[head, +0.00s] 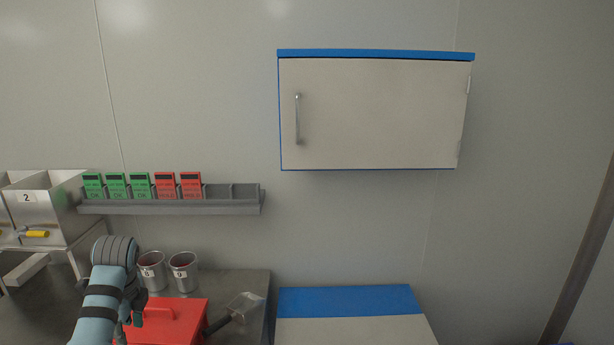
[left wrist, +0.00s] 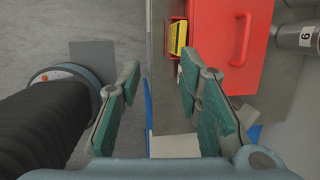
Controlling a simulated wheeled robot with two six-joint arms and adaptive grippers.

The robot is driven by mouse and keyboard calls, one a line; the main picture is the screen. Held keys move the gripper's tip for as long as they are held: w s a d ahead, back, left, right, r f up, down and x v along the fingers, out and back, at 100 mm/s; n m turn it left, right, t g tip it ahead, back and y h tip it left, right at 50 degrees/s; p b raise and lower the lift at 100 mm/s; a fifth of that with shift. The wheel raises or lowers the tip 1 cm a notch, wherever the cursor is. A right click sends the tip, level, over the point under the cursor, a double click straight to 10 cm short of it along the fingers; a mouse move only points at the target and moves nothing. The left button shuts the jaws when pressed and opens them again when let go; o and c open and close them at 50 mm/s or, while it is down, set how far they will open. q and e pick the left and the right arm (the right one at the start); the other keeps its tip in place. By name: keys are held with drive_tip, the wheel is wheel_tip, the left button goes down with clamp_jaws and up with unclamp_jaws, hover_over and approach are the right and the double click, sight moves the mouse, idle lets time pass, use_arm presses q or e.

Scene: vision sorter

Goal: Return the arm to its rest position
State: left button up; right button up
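My left arm (head: 97,300) comes in at the lower left of the head view, raised in front of the metal table. In the left wrist view my left gripper (left wrist: 160,75) has its two green-padded fingers spread apart, with nothing between them. Its fingers are mostly hidden behind the arm in the head view. The red box (head: 185,330) with a handle stands on the table just right of the arm; it also shows beyond the fingers in the left wrist view (left wrist: 259,75). My right gripper is not in view.
Two numbered metal cups (head: 184,275) and a scoop (head: 238,310) are near the box. A wall rack (head: 175,208) holds green and red cards. A closed cabinet (head: 375,112) hangs above a blue-and-white unit (head: 345,301). A small yellow item (left wrist: 178,38) lies beside the red box.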

use_arm(q)
drive_tip(key=s+d+f+n, duration=0.15)
drive_tip(key=s+f, duration=0.35)
drive_tip(key=f, duration=0.6)
drive_tip(key=s+d+f+n, duration=0.1)
drive_tip(key=s+f+n, duration=0.25)
drive_tip(key=f, duration=0.85)
drive_tip(key=s+d+f+n, duration=0.2)
drive_tip(key=s+f, duration=0.3)
drive_tip(key=f, duration=0.6)
drive_tip(key=s+d+f+n, duration=0.2)
drive_tip(key=s+f, duration=0.3)
drive_tip(key=s, duration=0.6)
drive_tip(key=s+d+f+n+h, duration=0.1)
drive_tip(key=s+f+n, duration=0.3)
drive_tip(key=s, duration=0.8)
drive_tip(key=s+d+f+n+h, duration=0.1)
drive_tip(key=s+d+f+n, duration=0.3)
drive_tip(key=s, duration=0.8)
wheel_tip(320, 180, down, 3)
drive_tip(key=shift+r+b, duration=0.1)
drive_tip(key=shift+b, duration=0.25)
drive_tip(key=shift+w+d, duration=0.1)
drive_tip(key=shift+d, duration=0.05)
